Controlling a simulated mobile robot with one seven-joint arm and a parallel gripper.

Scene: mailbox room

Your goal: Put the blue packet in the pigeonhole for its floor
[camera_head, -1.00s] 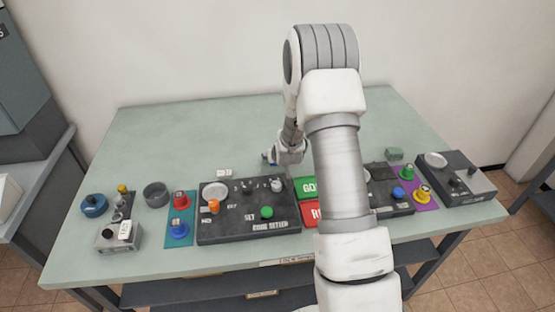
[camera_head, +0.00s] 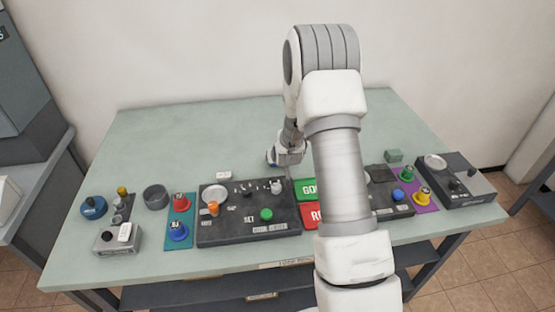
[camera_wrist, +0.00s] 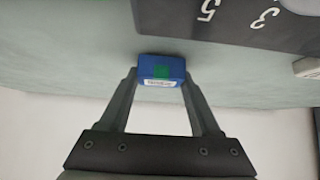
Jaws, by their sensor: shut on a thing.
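The blue packet (camera_wrist: 150,69) shows in the wrist view, with a green square and a white printed label on its near face. My gripper (camera_wrist: 161,78) is shut on it, one finger at each side. In the head view my gripper (camera_head: 274,158) hangs over the middle of the table behind the control panels, and a small blue bit of the packet (camera_head: 269,157) shows at its tip. How far the packet is above the table is hard to tell. No pigeonholes can be made out.
A pale green table (camera_head: 160,135) carries a dark panel with knobs (camera_head: 245,238), green (camera_head: 305,185) and red (camera_head: 309,213) plates, and another panel (camera_head: 455,175) at right. A grey cabinet (camera_head: 20,95) stands at the left edge. The table's back left is clear.

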